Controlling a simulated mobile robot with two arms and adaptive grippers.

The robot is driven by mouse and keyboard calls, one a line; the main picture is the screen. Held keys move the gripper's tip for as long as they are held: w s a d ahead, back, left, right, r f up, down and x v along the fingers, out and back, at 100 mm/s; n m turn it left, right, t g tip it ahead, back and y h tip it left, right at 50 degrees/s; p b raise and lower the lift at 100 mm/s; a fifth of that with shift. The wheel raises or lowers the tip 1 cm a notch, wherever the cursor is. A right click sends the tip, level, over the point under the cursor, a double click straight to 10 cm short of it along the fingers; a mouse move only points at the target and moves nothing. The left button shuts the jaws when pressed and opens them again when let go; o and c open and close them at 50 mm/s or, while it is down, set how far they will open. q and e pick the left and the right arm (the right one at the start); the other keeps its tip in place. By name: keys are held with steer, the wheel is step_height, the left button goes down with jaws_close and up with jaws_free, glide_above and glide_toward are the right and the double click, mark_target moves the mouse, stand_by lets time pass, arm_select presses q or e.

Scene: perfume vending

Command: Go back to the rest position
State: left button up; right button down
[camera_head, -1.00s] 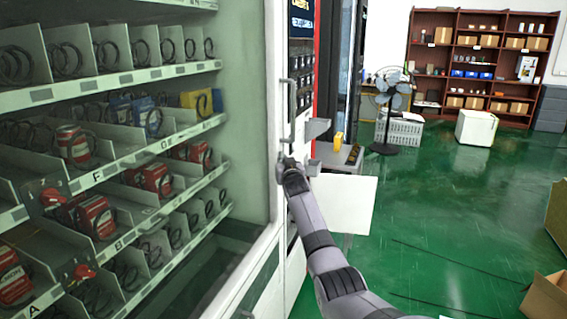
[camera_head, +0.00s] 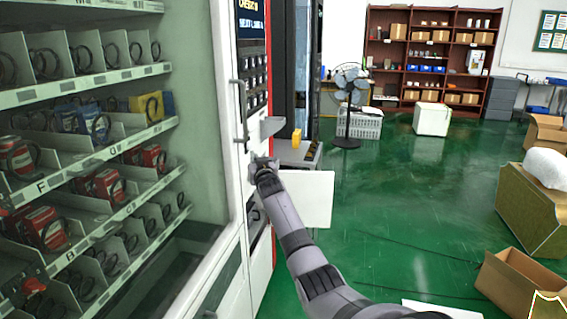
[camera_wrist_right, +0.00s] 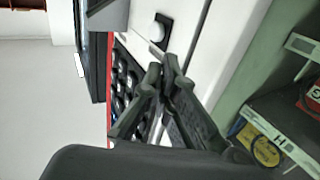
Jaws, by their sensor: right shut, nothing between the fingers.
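My right gripper (camera_head: 262,165) is at the front of the vending machine (camera_head: 225,180), just below its long vertical door handle (camera_head: 241,112). In the right wrist view the gripper (camera_wrist_right: 163,80) has its fingertips together with nothing between them. A keypad (camera_wrist_right: 125,80) with dark round buttons and a white panel with a round knob (camera_wrist_right: 157,30) lie behind the fingers. I cannot tell whether the fingertips touch the machine. My left gripper is not in view.
Shelves of boxed goods (camera_head: 100,190) stand behind the machine's glass on the left. A fan (camera_head: 350,95), a white crate (camera_head: 362,122) and a bookcase (camera_head: 430,60) stand at the back. Cardboard boxes (camera_head: 515,285) are on the right. Green floor (camera_head: 400,190) is open in the middle.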

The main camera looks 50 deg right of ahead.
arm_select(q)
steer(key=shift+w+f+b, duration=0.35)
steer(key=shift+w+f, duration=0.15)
arm_select(e)
steer(key=s+d+f, duration=0.1)
steer(key=s+d, duration=0.2)
steer(key=s, duration=0.4)
